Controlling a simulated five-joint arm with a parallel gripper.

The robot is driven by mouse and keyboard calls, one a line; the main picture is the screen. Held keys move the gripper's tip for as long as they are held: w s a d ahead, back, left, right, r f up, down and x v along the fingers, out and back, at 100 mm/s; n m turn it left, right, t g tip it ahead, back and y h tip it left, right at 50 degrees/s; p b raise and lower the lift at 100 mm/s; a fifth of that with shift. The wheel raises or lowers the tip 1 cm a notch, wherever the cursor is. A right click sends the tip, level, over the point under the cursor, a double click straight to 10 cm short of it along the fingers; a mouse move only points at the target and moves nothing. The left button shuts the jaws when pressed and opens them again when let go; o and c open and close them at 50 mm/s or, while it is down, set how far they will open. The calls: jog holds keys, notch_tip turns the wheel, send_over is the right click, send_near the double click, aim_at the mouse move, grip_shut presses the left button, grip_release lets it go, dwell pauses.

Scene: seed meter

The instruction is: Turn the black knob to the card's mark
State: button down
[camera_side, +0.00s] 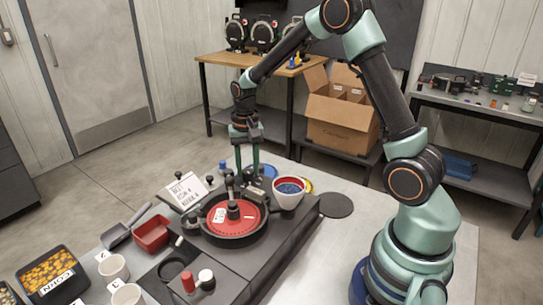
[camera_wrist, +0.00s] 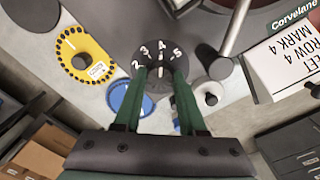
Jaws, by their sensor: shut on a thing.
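The black knob (camera_wrist: 161,82) is between the fingers of my gripper (camera_wrist: 161,72) in the wrist view, and the gripper is shut on it. White numerals 2, 3, 4 and 5 stand on the dark dial (camera_wrist: 155,54) around it. A short white line on the knob appears to point up toward the 4. In the side view the card (camera_side: 187,190) leans left of my gripper (camera_side: 247,171), whose fingers point down behind the red-plated seed meter (camera_side: 235,216); the knob is hard to make out there.
A grey lever (camera_wrist: 237,28) stands close to the right of the dial. A yellow holed disc (camera_wrist: 67,43) and a blue disc (camera_wrist: 117,96) lie to its left. A bowl of blue seeds (camera_side: 290,203), a red tray (camera_side: 152,238) and white cups (camera_side: 113,270) crowd the table.

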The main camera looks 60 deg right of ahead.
aim_at(248, 171)
jog(key=shift+c, duration=2.3)
grip_release()
jog(key=shift+r, duration=0.15)
notch_tip(248, 171, up, 12)
jog(key=s+a+r+n+t, duration=0.2)
jog(key=s+a+n, duration=0.2)
jog(key=s, duration=0.3)
jog(key=s+a+r+n+t, duration=0.2)
jog(key=s+a+n+t, duration=0.1)
jog(key=s, duration=0.4)
jog(key=shift+s+a+n+t, duration=0.3)
jog(key=shift+a+n, duration=0.3)
jog(key=shift+a, duration=0.2)
